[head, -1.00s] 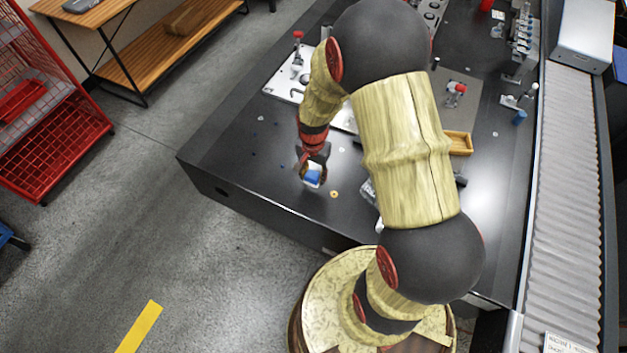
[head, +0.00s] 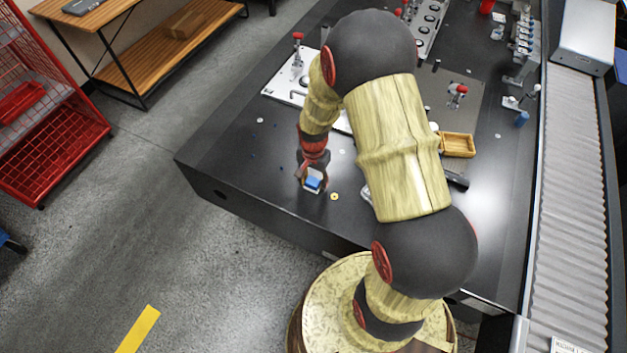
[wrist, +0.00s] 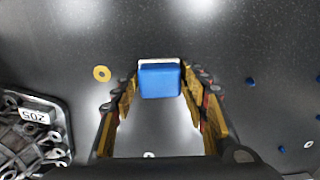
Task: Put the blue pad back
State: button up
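The blue pad (wrist: 160,82) is a small blue block with a white strip along its far edge in the wrist view. My gripper (wrist: 160,86) has its yellow-lined fingers on both sides of it, and they appear to touch its sides. In the head view the blue pad (head: 313,182) shows at the tip of my gripper (head: 312,178), low over the near left part of the dark table (head: 235,160). White shows beside and behind the blue. I cannot tell whether its underside touches the table.
A yellow ring (wrist: 102,73) lies left of the pad, and a dark metal part marked 205 (wrist: 30,135) sits further left in the wrist view. Small blue dots (wrist: 251,82) lie to the right. A wooden tray (head: 457,145) and a white fixture plate (head: 285,88) stand further back.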

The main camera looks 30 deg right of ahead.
jog(key=shift+o, duration=1.3)
jog(key=shift+r, duration=0.15)
notch_tip(320, 180, up, 12)
jog(key=p, duration=0.4)
notch_tip(320, 180, up, 8)
jog(key=n+t, duration=0.1)
jog(key=n, duration=0.1)
send_over(313, 180)
jog(key=a, duration=0.2)
jog(key=s+a+r+n+t, duration=0.1)
jog(key=s+a+r+n, duration=0.1)
jog(key=r, duration=0.4)
jog(key=s+a+r+n+t, duration=0.1)
jog(key=s+r, duration=0.1)
jog(key=r, duration=0.4)
jog(key=s+a+r+n+t, duration=0.1)
jog(key=s+a+r+n, duration=0.1)
jog(key=s+r, duration=0.3)
jog(key=s+a+r+n+t, duration=0.1)
jog(key=s+a+r+n, duration=0.1)
jog(key=s+r+n, duration=0.2)
jog(key=s+r, duration=0.1)
jog(key=s, duration=0.2)
jog(key=shift+s+a+t, duration=0.3)
jog(key=shift+s, duration=0.1)
jog(key=shift+c, duration=0.9)
